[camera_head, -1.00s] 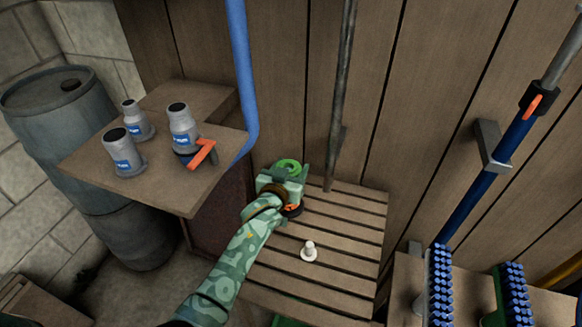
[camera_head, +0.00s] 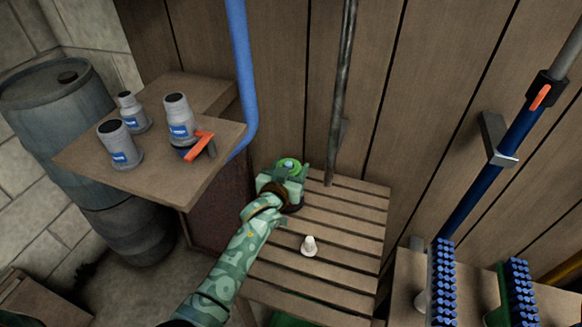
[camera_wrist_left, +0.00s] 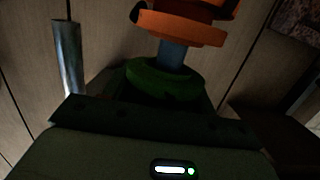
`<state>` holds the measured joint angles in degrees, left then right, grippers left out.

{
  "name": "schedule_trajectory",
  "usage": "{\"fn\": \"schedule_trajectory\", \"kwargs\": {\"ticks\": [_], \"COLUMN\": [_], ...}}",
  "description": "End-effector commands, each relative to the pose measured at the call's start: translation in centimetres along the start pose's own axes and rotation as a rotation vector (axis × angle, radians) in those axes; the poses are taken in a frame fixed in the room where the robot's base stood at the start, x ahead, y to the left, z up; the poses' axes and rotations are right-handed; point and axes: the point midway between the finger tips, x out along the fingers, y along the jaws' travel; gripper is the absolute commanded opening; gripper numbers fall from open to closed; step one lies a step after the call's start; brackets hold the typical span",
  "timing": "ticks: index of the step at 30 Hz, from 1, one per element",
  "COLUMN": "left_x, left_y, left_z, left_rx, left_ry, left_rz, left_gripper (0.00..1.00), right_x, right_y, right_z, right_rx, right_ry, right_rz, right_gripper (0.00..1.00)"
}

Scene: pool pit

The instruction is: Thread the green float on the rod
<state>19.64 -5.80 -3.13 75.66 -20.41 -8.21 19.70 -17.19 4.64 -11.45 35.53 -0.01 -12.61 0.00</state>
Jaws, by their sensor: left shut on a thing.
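The green float (camera_head: 280,164) is a ring at the back left of the slatted bench. My left gripper (camera_head: 290,174) is shut on it; the float also shows in the left wrist view (camera_wrist_left: 150,80). A pale tip shows in the float's hole in the head view. In the left wrist view a blue-grey rod (camera_wrist_left: 172,55) runs from the green float to orange floats (camera_wrist_left: 180,28), with a gap between green and orange. The green float appears to be around the rod. The rod's lower end is hidden. My right gripper is not in view.
The slatted bench (camera_head: 345,225) holds a small white peg (camera_head: 309,246). A grey pole (camera_head: 338,110) and blue pipe (camera_head: 240,70) stand nearby. Grey bottles (camera_head: 119,143) occupy the left shelf (camera_head: 175,185).

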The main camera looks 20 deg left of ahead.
Motion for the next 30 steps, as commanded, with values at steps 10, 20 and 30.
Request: {"fn": "schedule_trajectory", "kwargs": {"ticks": [10, 20, 30], "left_x": [0.2, 0.3, 0.3], "left_y": [0.0, 0.0, 0.0], "left_z": [1.3, 1.7, 1.7], "left_rx": [-0.001, -0.001, 0.0], "left_ry": [-0.001, 0.0, 0.0], "left_rz": [0.0, 0.0, 0.0], "left_gripper": [0.34, 0.34, 0.68], "right_x": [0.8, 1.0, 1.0], "right_y": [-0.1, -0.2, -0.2], "right_z": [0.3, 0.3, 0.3], "right_rx": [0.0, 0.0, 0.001], "right_ry": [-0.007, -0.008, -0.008], "right_rz": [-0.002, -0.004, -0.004], "right_gripper": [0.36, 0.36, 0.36]}}
